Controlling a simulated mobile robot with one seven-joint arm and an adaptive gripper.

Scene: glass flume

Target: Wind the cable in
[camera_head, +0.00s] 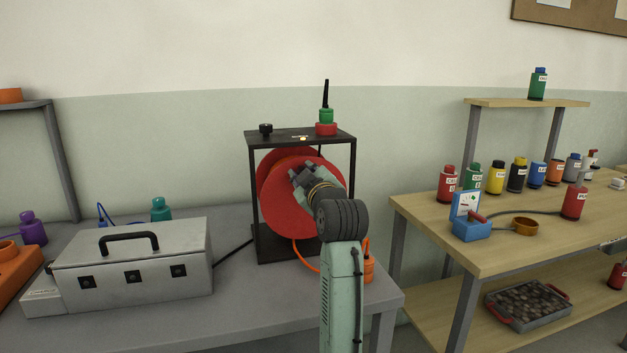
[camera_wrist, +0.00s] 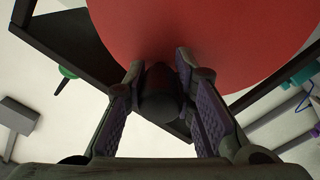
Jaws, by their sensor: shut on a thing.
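A red cable reel (camera_head: 275,212) stands in a black open frame (camera_head: 251,185) on the grey bench. Orange cable (camera_head: 304,259) runs out low at the front of the reel, toward an orange fitting (camera_head: 369,268) at the bench's right edge. My gripper (camera_head: 305,180) is at the front face of the reel. In the wrist view my gripper (camera_wrist: 160,97) is shut on a dark round crank knob (camera_wrist: 159,94) in front of the red reel disc (camera_wrist: 200,40). The knob is hidden by my gripper in the head view.
A grey metal box (camera_head: 135,265) with a black handle stands left of the frame. A black knob (camera_head: 265,128) and a green and red item (camera_head: 326,122) are on top of the frame. A wooden table (camera_head: 490,245) with several bottles stands at the right.

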